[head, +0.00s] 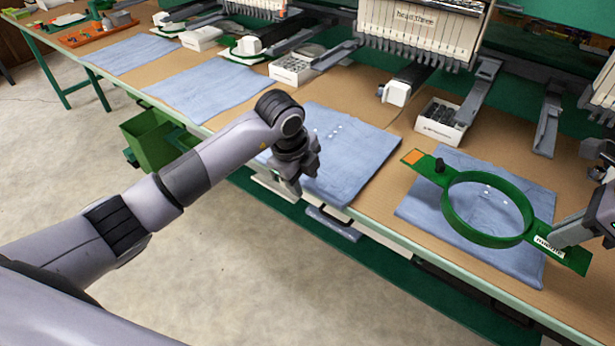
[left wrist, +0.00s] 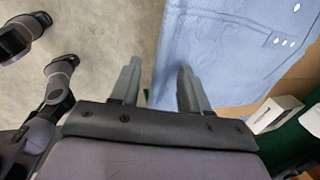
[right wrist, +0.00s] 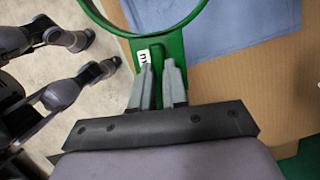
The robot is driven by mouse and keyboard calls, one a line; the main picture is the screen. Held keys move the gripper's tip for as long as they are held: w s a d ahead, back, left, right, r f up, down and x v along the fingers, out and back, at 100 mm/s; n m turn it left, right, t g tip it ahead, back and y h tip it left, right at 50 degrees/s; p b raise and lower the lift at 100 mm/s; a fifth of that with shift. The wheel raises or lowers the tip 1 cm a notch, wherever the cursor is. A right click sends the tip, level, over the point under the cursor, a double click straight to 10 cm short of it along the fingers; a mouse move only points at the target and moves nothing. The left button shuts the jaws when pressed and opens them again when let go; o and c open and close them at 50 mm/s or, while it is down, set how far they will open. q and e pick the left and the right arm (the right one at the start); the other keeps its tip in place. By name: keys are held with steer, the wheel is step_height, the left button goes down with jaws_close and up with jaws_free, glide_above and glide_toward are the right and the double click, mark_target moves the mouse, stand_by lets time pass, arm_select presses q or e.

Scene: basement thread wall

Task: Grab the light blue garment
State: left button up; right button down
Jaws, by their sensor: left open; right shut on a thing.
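A light blue garment (head: 350,150) lies flat on the table, its front edge along the table's front. My left gripper (head: 297,180) is open over this garment's front left part. In the left wrist view, the garment (left wrist: 230,50) shows beyond the right finger of the open gripper (left wrist: 157,80), with floor beyond the left. My right gripper (right wrist: 158,75) is shut on the labelled end of a green hoop frame (head: 447,212). The hoop is over another light blue garment (head: 420,205) at the right, partly hiding it. I cannot tell if they touch.
Two more light blue garments (head: 215,85) lie further left on the table. Embroidery machine heads (head: 420,28) and small white boxes (head: 440,120) stand along the back. A green bin (head: 155,140) hangs at the front edge. Bare tabletop (head: 390,180) separates the garments.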

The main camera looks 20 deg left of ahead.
steer(key=shift+f+b, duration=0.4)
arm_select(q)
steer(key=v, duration=1.1)
steer(key=shift+r, duration=0.3)
steer(key=shift+s, duration=0.1)
